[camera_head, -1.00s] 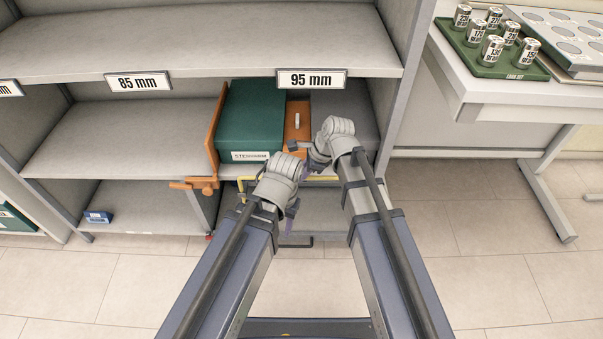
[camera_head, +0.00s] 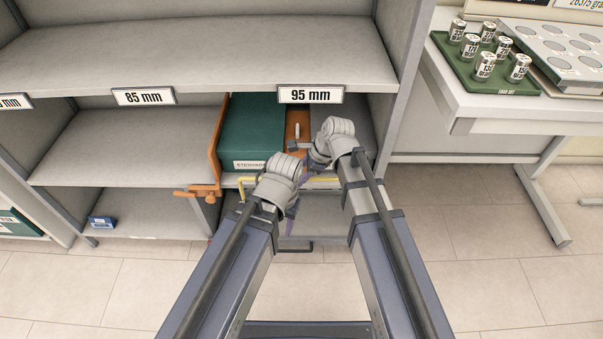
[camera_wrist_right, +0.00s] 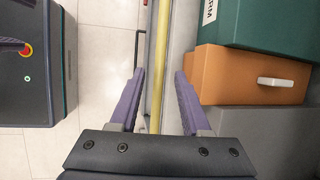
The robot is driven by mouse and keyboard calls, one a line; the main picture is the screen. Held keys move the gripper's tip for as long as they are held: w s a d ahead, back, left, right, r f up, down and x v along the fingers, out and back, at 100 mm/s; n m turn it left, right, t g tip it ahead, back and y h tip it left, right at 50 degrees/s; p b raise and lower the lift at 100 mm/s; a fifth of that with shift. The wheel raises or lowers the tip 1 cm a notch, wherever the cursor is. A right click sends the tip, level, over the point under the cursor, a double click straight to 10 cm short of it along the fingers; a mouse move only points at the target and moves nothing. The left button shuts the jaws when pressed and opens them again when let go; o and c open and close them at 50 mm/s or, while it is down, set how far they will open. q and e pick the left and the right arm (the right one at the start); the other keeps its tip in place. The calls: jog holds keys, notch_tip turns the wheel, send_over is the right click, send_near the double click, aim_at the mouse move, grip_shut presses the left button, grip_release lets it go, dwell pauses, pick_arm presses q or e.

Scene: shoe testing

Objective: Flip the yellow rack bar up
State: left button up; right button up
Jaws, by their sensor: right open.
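The yellow rack bar (camera_head: 325,180) runs along the front edge of the shelf below the 95 mm label. Its bent left end shows beside my left wrist, and my arms cover part of it. In the right wrist view the bar (camera_wrist_right: 157,60) passes lengthwise between the two purple fingers of my right gripper (camera_wrist_right: 159,75), which are apart with a gap on each side. In the head view the right gripper (camera_head: 308,170) is at the bar, mostly hidden by its wrist. The left gripper (camera_head: 292,208) is just below the bar, its fingers too small to read.
A green box (camera_head: 252,130) and an orange box (camera_head: 298,125) with a white handle sit on the shelf behind the bar. An orange clamp piece (camera_head: 205,191) juts out at the left. A table with a green tray (camera_head: 510,87) of metal cans stands right. Floor in front is clear.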

jog(key=p+v, duration=0.7)
jog(key=v, duration=0.1)
jog(key=shift+f, duration=0.1)
dwell(0.4)
jog(key=s+d+f+n+g+h, duration=0.1)
jog(key=s+d+n+h, duration=0.1)
jog(key=s+d+n, duration=0.4)
jog(key=s+d+f+n+h, duration=0.1)
jog(key=s+d+n+h, duration=0.15)
jog(key=d+n, duration=0.7)
jog(key=s+a+r+n+p, duration=0.3)
jog(key=a+r+p, duration=0.3)
jog(key=r+p, duration=0.4)
jog(key=s+a+r+n+g+h+p, duration=0.1)
jog(key=s+a+r+n+p, duration=0.2)
jog(key=a+r+p, duration=0.3)
notch_tip(320, 180, up, 4)
jog(key=p, duration=0.4)
jog(key=shift+s, duration=0.15)
